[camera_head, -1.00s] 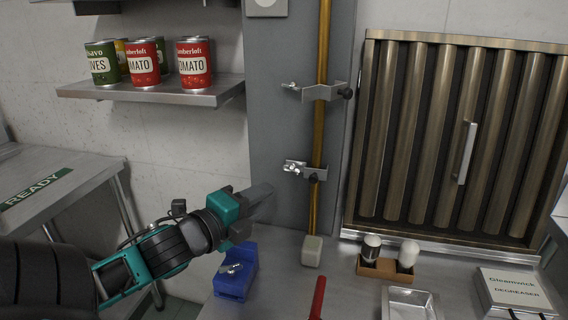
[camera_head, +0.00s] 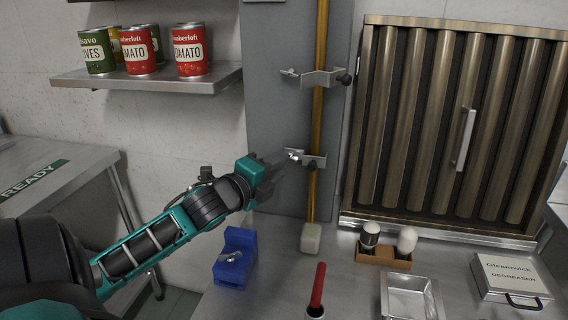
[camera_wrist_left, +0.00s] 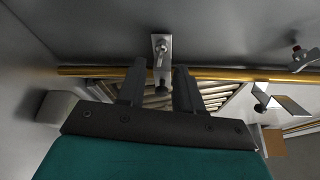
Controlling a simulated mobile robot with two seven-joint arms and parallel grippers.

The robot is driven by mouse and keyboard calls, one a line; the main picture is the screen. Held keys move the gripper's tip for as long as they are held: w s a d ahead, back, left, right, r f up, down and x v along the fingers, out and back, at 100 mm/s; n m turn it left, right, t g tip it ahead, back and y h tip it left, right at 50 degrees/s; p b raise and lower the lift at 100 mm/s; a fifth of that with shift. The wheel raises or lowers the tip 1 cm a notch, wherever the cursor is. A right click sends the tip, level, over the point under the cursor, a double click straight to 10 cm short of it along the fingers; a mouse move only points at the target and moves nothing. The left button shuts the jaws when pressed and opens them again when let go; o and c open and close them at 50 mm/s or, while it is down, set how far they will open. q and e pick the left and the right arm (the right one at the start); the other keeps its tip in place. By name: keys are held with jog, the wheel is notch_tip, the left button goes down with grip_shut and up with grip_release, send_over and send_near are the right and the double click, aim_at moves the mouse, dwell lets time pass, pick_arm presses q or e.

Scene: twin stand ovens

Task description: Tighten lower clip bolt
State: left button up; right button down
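The lower clip (camera_head: 312,161) is a silver bracket on the brass pipe (camera_head: 318,110), with its bolt (camera_head: 294,154) at the left end. My left gripper (camera_head: 272,172) is just left of this clip in the head view. In the left wrist view the gripper (camera_wrist_left: 158,78) is open, its two dark fingers apart with nothing clamped between them. A clip plate with a bolt (camera_wrist_left: 160,50) shows beyond and between the fingertips; I cannot tell whether they touch. The upper clip (camera_head: 320,78) is higher on the pipe. My right gripper is not in view.
A blue block (camera_head: 236,255) with a metal piece, a red-handled tool (camera_head: 318,285), a pale block (camera_head: 310,238) at the pipe's foot, a wooden shaker caddy (camera_head: 384,257) and a metal tray (camera_head: 409,297) stand on the steel counter. A can shelf (camera_head: 150,78) is upper left.

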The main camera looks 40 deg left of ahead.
pick_arm(q)
jog(key=shift+w+a+f, duration=0.1)
jog(key=shift+w, duration=0.7)
jog(key=shift+w+a+f, duration=0.1)
jog(key=shift+w, duration=0.7)
